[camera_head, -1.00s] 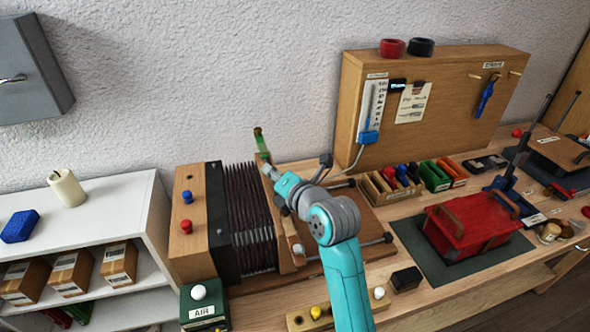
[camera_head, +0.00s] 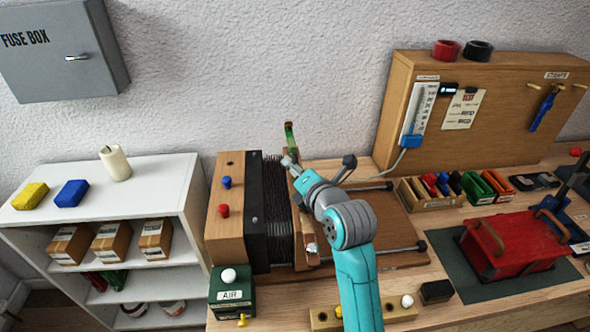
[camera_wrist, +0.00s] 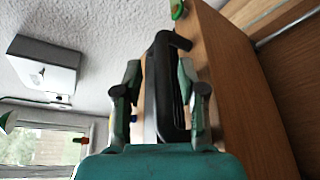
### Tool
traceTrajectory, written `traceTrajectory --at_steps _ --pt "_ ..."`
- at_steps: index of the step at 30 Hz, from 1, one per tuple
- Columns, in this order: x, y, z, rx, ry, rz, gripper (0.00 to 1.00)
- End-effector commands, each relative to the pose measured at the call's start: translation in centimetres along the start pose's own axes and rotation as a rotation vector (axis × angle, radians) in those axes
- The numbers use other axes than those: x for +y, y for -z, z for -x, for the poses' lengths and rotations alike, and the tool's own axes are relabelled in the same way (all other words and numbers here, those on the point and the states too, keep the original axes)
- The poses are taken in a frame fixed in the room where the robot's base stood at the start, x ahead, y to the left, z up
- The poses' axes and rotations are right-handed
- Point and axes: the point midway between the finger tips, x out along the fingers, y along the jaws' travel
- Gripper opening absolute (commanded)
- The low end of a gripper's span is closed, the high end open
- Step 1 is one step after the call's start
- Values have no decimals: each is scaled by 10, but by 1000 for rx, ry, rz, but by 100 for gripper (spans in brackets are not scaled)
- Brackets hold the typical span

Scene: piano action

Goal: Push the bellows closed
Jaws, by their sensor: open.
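The bellows (camera_head: 277,200) lie on the bench in the head view, their dark folds bunched close between a fixed wooden box (camera_head: 228,195) with a black plate on the left and a wooden moving board (camera_head: 306,232) on the right. A green-tipped upright piece (camera_head: 289,138) stands at the board's far end. My gripper (camera_head: 291,164) is at the far part of this board, partly hidden by my arm. In the wrist view, its open fingers stand on either side of a black handle (camera_wrist: 163,85). Whether they touch it is unclear.
Two rails with dark end knobs (camera_head: 421,246) run right from the board. A green AIR box (camera_head: 231,290) stands in front. A wooden panel (camera_head: 395,105), pen trays (camera_head: 430,193) and a red lidded box (camera_head: 515,247) are to the right; a white shelf (camera_head: 160,170) is left.

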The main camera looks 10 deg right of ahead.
Motion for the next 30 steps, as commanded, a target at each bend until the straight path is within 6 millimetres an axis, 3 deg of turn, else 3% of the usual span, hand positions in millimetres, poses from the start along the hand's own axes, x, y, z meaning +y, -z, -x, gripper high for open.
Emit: traceTrajectory --at_steps 5,21,30 --pt "0 -1 12 -2 -1 0 40" --pt "0 0 106 0 0 0 40" --pt "0 1 120 1 0 0 40"
